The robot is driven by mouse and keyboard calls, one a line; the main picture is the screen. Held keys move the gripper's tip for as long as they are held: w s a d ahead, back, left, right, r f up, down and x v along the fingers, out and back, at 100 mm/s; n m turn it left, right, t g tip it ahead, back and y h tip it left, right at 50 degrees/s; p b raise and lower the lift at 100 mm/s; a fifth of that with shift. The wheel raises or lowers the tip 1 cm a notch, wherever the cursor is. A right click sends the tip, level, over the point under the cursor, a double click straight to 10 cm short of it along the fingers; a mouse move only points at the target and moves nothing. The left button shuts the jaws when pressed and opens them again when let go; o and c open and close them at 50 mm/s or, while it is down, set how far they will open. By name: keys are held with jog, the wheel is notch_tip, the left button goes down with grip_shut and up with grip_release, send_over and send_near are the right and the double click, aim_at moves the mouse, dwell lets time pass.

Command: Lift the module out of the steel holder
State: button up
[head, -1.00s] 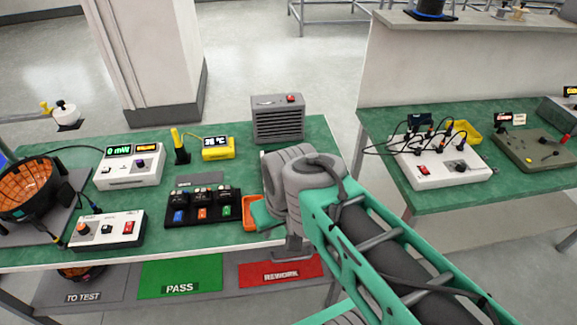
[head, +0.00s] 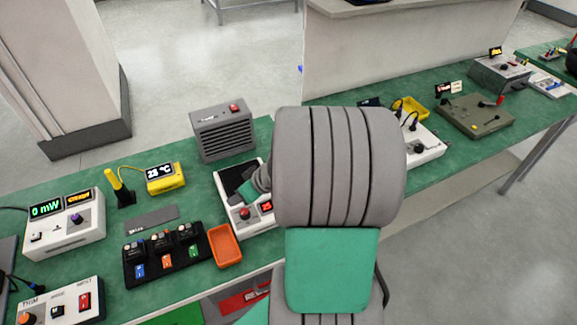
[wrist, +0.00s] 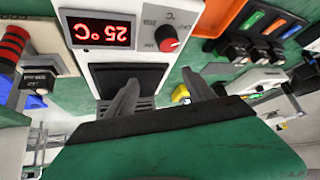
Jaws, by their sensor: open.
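I cannot make out a steel holder with a module in it in either view. In the wrist view, my gripper (wrist: 160,79) is open, with its two grey fingers apart and nothing between them. It hangs beside a white hot plate (wrist: 97,30) with a red 25 °C readout and a dark plate. The hot plate also shows in the head view (head: 228,196), partly behind my arm. A black rack (head: 128,268) holds small modules with blue, orange and green tags (head: 166,258). The rack is at the upper right in the wrist view (wrist: 225,50). My arm hides the bench behind it.
An orange tray (head: 225,246) lies between rack and hot plate. A grey vented box (head: 223,131), a yellow thermometer (head: 165,178) and white meters (head: 65,225) stand around. The second bench (head: 455,150) carries white and olive devices. The floor between is partly hidden by my arm.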

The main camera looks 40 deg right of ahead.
jog(key=d+t, duration=0.1)
jog(key=d, duration=0.2)
jog(key=s+d+f+m+t+h, duration=0.1)
jog(key=d, duration=0.3)
jog(key=d+f+m+t+h, duration=0.1)
jog(key=d, duration=0.2)
jog(key=shift+s+d+f+t+p, duration=0.15)
jog(key=shift+s+d+t+p, duration=0.15)
jog(key=shift+p, duration=0.1)
jog(key=s+d+m+h, duration=0.1)
jog(key=d, duration=0.1)
jog(key=s+d+m+t+h, duration=0.1)
jog(key=d, duration=0.1)
jog(key=s+d+h, duration=0.1)
jog(key=d, duration=0.2)
jog(key=shift+s+f+m+t+h, duration=0.25)
jog(key=shift+s+m+t+h, duration=0.05)
jog(key=shift+m, duration=0.1)
jog(key=p+x, duration=0.2)
jog(key=x, duration=0.5)
jog(key=shift+w+d+p, duration=0.1)
jog(key=shift+w+p, duration=0.2)
jog(key=shift+w, duration=0.05)
jog(key=shift+r, duration=0.1)
jog(key=shift+c, duration=0.5)
grip_shut()
